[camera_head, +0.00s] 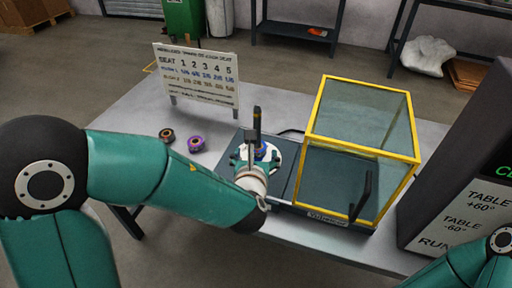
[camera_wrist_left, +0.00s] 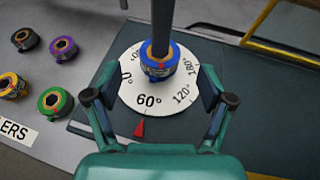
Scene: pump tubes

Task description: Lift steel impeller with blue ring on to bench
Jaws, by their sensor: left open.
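The impeller with the blue ring (camera_wrist_left: 158,66) sits on a white round dial (camera_wrist_left: 128,85) marked with degrees, in the upper middle of the left wrist view. A dark upright rod (camera_wrist_left: 162,22) stands over its centre. In the head view its blue ring (camera_head: 262,150) shows just beyond my wrist, partly hidden. My left gripper (camera_wrist_left: 160,103) is open, its two fingers spread either side of the dial and just short of the impeller; it also shows in the head view (camera_head: 257,161). My right gripper is out of view; only part of that arm shows.
Impellers with black (camera_wrist_left: 25,40), purple (camera_wrist_left: 63,48), yellow (camera_wrist_left: 11,87) and green (camera_wrist_left: 55,101) rings lie left on the bench (camera_head: 128,110). A seat chart (camera_head: 198,74) stands behind. A yellow-framed clear case (camera_head: 360,145) stands right of the dial, near a dark control cabinet (camera_head: 455,165).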

